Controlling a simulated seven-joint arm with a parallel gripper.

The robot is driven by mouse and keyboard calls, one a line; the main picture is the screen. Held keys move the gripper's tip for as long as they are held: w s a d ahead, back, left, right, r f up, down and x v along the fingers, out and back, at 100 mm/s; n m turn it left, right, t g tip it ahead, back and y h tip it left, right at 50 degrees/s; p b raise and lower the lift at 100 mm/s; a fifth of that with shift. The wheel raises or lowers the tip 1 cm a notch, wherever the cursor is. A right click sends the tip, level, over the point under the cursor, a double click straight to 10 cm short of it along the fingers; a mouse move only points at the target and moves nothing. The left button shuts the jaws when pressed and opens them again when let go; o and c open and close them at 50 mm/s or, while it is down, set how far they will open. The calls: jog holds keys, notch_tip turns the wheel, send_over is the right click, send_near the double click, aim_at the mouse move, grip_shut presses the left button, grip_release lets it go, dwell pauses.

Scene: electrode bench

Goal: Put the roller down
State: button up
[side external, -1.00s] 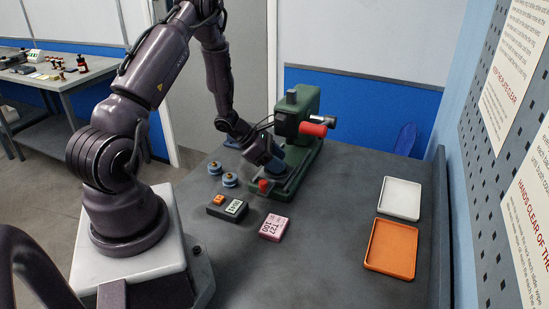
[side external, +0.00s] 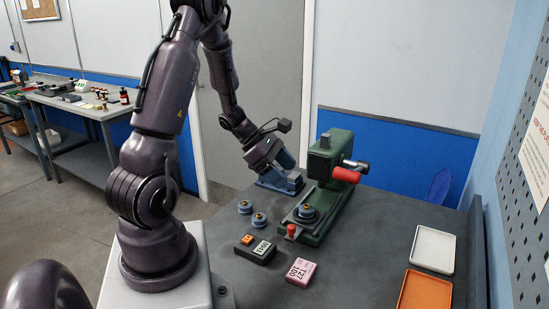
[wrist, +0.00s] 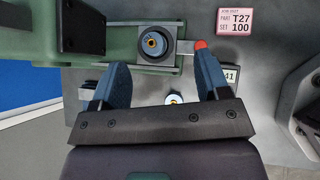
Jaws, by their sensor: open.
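A blue-grey roller (side external: 308,212) with a brass-coloured centre sits upright on the base of the green press (side external: 338,190). In the wrist view this roller (wrist: 153,42) rests on a square plate, apart from my fingers. Two more rollers, one farther back (side external: 245,207) and one nearer (side external: 259,219), stand on the bench left of the press. My gripper (side external: 288,186) is beside the press, left of and behind the seated roller. In the wrist view my gripper (wrist: 158,64) has its blue fingers spread wide with nothing between their tips.
A red knob (side external: 292,231) is at the front of the press base, and a red-handled lever (side external: 346,174) is above. A display box (side external: 262,252) and a pink job card block (side external: 301,272) lie in front. White (side external: 432,250) and orange (side external: 424,292) trays are at right.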

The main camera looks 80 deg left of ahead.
jog(key=d+r+m+g, duration=0.4)
jog(key=d+r+m, duration=0.8)
jog(key=d+m, duration=0.4)
jog(key=s+d+r+m+t+y, duration=0.1)
jog(key=s+d+r+m+y, duration=0.3)
jog(key=m, duration=0.9)
jog(key=s+d+r, duration=0.1)
jog(key=s+r, duration=0.1)
jog(key=s, duration=0.1)
jog(key=shift+s+d+t, duration=0.35)
jog(key=shift+t, duration=0.05)
